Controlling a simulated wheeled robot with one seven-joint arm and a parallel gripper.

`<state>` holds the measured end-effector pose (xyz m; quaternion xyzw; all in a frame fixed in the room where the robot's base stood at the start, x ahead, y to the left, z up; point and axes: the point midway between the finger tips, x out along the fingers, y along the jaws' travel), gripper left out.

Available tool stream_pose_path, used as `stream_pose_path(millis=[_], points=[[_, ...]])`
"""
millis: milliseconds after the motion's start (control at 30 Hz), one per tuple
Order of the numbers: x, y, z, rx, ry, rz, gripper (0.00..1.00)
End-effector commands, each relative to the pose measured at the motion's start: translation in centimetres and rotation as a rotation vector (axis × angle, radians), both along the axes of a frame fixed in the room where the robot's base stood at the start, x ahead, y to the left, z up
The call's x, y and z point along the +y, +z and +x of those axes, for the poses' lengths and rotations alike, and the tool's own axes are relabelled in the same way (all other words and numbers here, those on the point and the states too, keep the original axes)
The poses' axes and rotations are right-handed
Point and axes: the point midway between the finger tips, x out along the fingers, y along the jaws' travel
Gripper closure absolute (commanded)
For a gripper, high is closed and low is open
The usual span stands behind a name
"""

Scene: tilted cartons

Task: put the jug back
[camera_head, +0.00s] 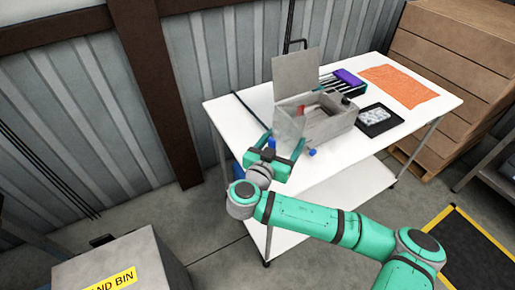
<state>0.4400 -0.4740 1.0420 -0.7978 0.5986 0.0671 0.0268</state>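My gripper (284,139) is at the near left edge of the white table, with its two teal fingers spread apart. A grey open carton (327,125) stands on the table just beyond and right of the fingers. One flap stands up at its back, and a pale panel at its left end shows beyond the gap between the fingers. A small red thing shows at the carton's opening. Small blue bits (312,153) show by the fingertips. I cannot make out a jug for certain. I see nothing clearly clasped.
The white table (345,178) also holds a black tray with a pale item (379,119), a dark rack with a purple item (347,77) and an orange mat (400,86). Stacked wood (452,75) stands right, a grey bin (125,268) at lower left. A wall is behind.

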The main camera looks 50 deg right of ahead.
Motion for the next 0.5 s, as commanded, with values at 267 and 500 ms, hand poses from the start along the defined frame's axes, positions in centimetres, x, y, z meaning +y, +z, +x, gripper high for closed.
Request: stream_pose_path(millis=[267,500], points=[[-0.5,-2.3,5.9,0.003,0.010,-0.006,0.90],[-1.0,-5.4,10.2,0.003,0.010,-0.005,0.90]])
